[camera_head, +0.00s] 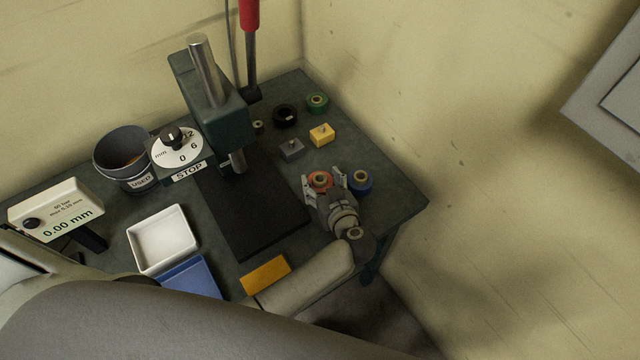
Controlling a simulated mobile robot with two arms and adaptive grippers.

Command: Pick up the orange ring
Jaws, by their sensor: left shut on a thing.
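The orange ring (319,181) is on the right part of the dark bench, with a lighter centre. My left gripper (322,184) reaches it from the front, with one finger on each side, and is shut on the ring. I cannot tell whether the ring touches the bench or is slightly above it. A blue ring (360,181) lies close to the right finger. My right gripper is not in view.
A press (215,110) stands over a black mat (262,222) left of the gripper. Green ring (317,102), black ring (285,116), yellow block (321,134) and grey block (291,149) lie behind. White tray (142,246), blue tray (209,283) and bucket (112,148) are left. The bench's right edge is near.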

